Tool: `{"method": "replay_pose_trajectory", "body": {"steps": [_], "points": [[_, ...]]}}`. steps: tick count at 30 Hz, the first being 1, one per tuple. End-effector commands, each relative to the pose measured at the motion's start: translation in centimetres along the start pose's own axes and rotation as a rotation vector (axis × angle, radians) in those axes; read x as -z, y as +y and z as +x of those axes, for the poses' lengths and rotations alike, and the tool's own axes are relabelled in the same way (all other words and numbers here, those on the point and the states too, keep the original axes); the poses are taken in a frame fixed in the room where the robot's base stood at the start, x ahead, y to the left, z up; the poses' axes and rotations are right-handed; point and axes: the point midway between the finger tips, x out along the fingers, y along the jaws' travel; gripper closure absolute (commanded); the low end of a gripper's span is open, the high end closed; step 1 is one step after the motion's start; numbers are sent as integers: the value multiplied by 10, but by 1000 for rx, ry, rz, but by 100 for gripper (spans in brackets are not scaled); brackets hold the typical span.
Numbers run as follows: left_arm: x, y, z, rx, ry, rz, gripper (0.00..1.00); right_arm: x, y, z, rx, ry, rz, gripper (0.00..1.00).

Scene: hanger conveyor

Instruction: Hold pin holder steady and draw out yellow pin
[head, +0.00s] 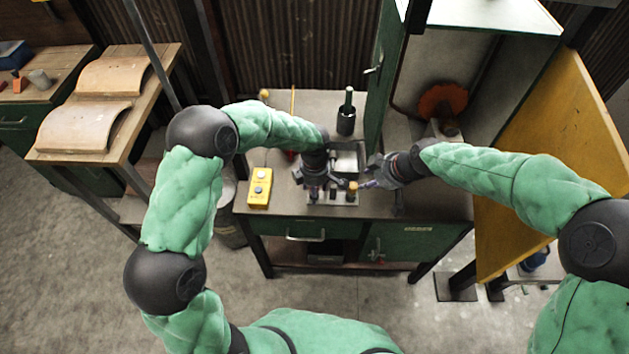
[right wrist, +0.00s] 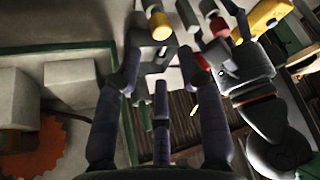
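The pin holder (head: 340,203) is a small pale block near the bench's front edge, with several upright pins. The yellow pin (head: 352,186) stands at its right end; its yellow end also shows in the right wrist view (right wrist: 160,25). My right gripper (head: 366,184) is just right of the yellow pin. In the right wrist view its fingers (right wrist: 163,85) are spread, with nothing between them, and the yellow pin is beyond their tips. My left gripper (head: 314,190) points down at the holder's left end; its fingertips are too small to read. Its dark wrist shows in the right wrist view.
A yellow button box (head: 259,188) lies left of the holder on the bench. A green door (head: 383,85) rises behind my right gripper. An orange-red disc (head: 442,100) is at the back right.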

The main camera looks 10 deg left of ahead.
Motion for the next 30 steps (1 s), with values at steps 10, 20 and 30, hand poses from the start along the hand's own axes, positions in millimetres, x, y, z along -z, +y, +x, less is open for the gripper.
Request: {"method": "replay_pose_trajectory", "body": {"steps": [10, 20, 30], "points": [[0, 0, 16, -1, 0, 1, 44, 0, 0, 0, 0, 0, 0, 61], [0, 0, 16, -1, 0, 1, 86, 0, 0, 0, 0, 0, 0, 61], [0, 0, 16, -1, 0, 1, 100, -2, -2, 6, -16, 13, 11, 43]]}}
